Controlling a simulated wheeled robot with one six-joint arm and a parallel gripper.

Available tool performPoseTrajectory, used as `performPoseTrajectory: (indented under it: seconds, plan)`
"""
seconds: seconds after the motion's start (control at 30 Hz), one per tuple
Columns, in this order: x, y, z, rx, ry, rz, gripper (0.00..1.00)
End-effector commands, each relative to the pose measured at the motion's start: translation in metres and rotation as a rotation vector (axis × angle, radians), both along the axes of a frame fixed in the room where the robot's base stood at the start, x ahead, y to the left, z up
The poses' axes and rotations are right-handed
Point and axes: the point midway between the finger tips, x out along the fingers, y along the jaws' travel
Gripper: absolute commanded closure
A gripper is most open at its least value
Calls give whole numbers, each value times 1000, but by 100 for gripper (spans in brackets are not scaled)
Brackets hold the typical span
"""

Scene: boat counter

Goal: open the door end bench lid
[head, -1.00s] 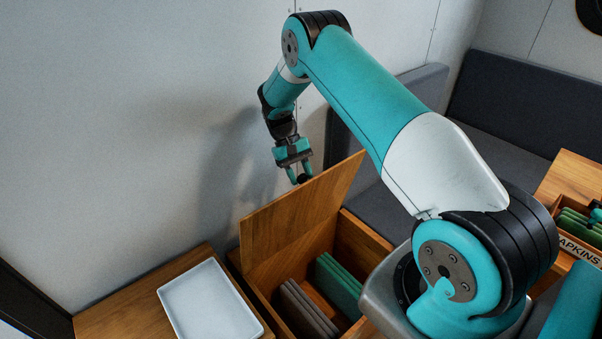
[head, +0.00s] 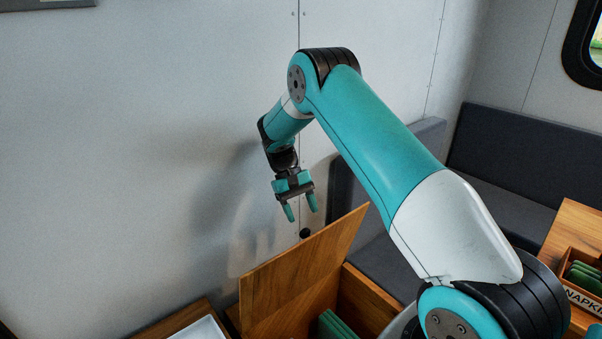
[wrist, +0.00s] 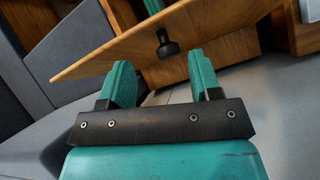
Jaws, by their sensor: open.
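The wooden bench lid (head: 300,268) stands raised, tilted steeply up from the open bench box (head: 372,300). A black knob (head: 305,233) sits at its upper edge. In the wrist view the lid (wrist: 215,45) crosses the top, with the knob (wrist: 166,44) just beyond and between the fingertips. My gripper (head: 301,214) is open and empty, a little above the knob and apart from it. The gripper also shows in the wrist view (wrist: 158,85). Green flat items (head: 337,326) show inside the box; the rest of the inside is cut off by the frame.
A white tray (head: 200,330) lies on the wooden top left of the box. The wall (head: 130,150) is close behind my gripper. Dark cushioned seating (head: 510,140) and a napkin box (head: 580,285) on a table are at the right.

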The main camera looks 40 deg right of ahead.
Motion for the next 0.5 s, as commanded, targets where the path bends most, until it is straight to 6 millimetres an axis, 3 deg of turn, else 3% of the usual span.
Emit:
performPoseTrajectory:
  seconds: [0.3, 0.5]
  plan:
    - [1, 1, 87, 0, -2, 1, 42]
    - [0, 1, 119, 0, 0, 2, 42]
